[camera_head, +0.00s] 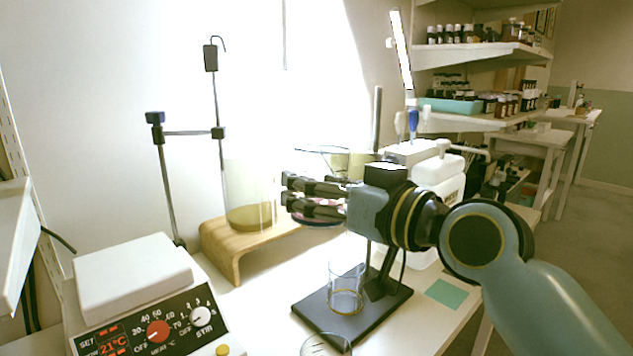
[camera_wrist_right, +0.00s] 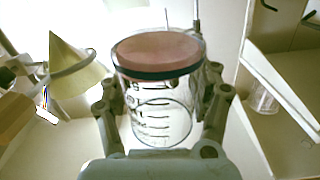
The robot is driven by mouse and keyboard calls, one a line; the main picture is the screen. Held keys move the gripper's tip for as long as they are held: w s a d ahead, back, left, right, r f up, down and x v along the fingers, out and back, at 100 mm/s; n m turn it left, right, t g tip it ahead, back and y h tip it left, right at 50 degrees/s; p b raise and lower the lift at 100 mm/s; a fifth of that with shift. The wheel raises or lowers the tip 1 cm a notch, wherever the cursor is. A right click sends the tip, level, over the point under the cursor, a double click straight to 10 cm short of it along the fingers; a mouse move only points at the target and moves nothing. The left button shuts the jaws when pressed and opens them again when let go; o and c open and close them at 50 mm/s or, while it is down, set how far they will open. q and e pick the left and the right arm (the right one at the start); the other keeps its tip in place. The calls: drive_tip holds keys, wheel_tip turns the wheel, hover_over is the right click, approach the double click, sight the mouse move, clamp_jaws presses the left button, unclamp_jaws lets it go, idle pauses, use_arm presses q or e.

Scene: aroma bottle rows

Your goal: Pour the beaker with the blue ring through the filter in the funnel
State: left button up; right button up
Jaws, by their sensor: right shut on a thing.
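My right gripper (camera_head: 287,196) is shut on the beaker with the blue ring (camera_wrist_right: 158,100). In the right wrist view, the gripper (camera_wrist_right: 160,105) has its fingers on both sides of this clear, marked beaker, with pinkish contents and a dark blue band at the upper end of the picture. In the head view the fingers mostly hide it. The funnel with pale yellow filter (camera_head: 350,162) stands just behind the gripper, partly hidden; in the wrist view the filter cone (camera_wrist_right: 75,72) appears at left, apart from the beaker. A clear receiving beaker (camera_head: 345,292) stands below. My left gripper is out of view.
A large glass vessel with yellowish liquid (camera_head: 250,205) stands on a wooden riser (camera_head: 225,250). A hotplate stirrer (camera_head: 140,285) is at left. Another glass (camera_head: 327,347) is at the front edge. A black stand base (camera_head: 310,310) and teal square (camera_head: 446,293) lie on the table.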

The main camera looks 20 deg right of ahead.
drive_tip(key=shift+w+d+r+m+g+p, duration=0.5)
drive_tip(key=shift+m+p, duration=0.5)
drive_tip(key=shift+p, duration=1.4)
wheel_tip(320, 180, up, 7)
drive_tip(key=m+p, duration=0.1)
drive_tip(key=p, duration=0.7)
drive_tip(key=shift+w+d+m+g, duration=0.3)
drive_tip(key=shift+d+g, duration=0.1)
idle(0.5)
drive_tip(key=shift+w+d+r+m+p, duration=0.4)
drive_tip(key=shift+m+p, duration=0.2)
drive_tip(key=shift+p, duration=0.75)
drive_tip(key=shift+r+m+g+y+p, duration=0.3)
drive_tip(key=shift+r+m+g+p, duration=0.25)
drive_tip(key=shift+p, duration=0.6)
drive_tip(key=shift+f+m+g+y+p, duration=0.25)
drive_tip(key=shift+f+m+g+p, duration=0.15)
drive_tip(key=shift+m, duration=0.3)
drive_tip(key=shift+f+m+g+y+p, duration=0.25)
drive_tip(key=shift+m+g+p, duration=0.15)
drive_tip(key=shift+m, duration=0.25)
drive_tip(key=shift+d+r+m+g+y+p, duration=0.1)
drive_tip(key=shift+r+m+g+y+p, duration=0.3)
drive_tip(key=shift+p, duration=0.9)
drive_tip(key=shift+w+d+r+m+p, duration=0.1)
drive_tip(key=shift+w+d+m+p, duration=0.1)
drive_tip(key=shift+w+m+p, duration=0.1)
drive_tip(key=shift+s, duration=0.1)
